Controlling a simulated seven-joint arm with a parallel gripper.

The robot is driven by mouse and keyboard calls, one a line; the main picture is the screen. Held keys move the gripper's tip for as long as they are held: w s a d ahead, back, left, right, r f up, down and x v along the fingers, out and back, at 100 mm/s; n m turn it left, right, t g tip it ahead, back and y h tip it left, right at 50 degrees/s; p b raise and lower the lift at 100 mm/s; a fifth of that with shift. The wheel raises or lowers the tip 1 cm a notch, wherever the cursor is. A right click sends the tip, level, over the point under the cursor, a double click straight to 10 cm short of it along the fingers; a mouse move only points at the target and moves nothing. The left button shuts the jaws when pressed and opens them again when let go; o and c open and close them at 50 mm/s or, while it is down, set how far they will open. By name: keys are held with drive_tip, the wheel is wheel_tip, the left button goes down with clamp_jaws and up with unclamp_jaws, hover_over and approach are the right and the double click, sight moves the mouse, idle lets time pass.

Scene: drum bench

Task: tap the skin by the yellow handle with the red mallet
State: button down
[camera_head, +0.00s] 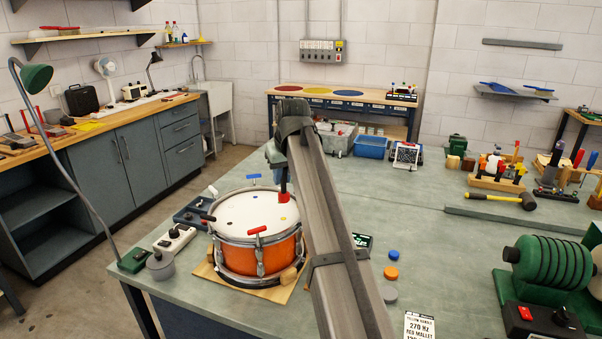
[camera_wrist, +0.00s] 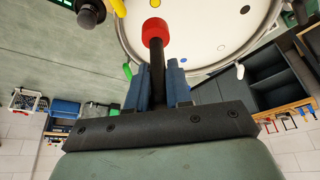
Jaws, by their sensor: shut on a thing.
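The red mallet shows its red head in the wrist view (camera_wrist: 155,34) and in the head view (camera_head: 284,197). My gripper (camera_wrist: 158,72) is shut on its dark shaft, with the head pointing away from the blue fingers. The mallet head is over the right part of the white drum skin (camera_head: 242,212); I cannot tell whether it touches. The orange drum (camera_head: 236,259) stands on the bench. A yellow handle (camera_wrist: 118,8) shows at the rim in the wrist view, near the mallet head. I cannot make it out in the head view, where my arm covers that side.
A red handle (camera_head: 257,230), a blue handle (camera_head: 254,177) and a black handle (camera_head: 207,217) sit around the rim. A printed card (camera_head: 419,325) lies at the bench front. Loose coloured discs (camera_head: 391,273) lie right of my arm. The bench behind them is mostly clear.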

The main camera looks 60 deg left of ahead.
sight(282, 192)
drive_tip(key=shift+s+a+f, duration=0.1)
drive_tip(key=shift+s+f, duration=0.05)
drive_tip(key=shift+s, duration=0.1)
drive_tip(key=shift+f, duration=2.8)
drive_tip(key=shift+r, duration=2.5)
drive_tip(key=shift+w, duration=0.15)
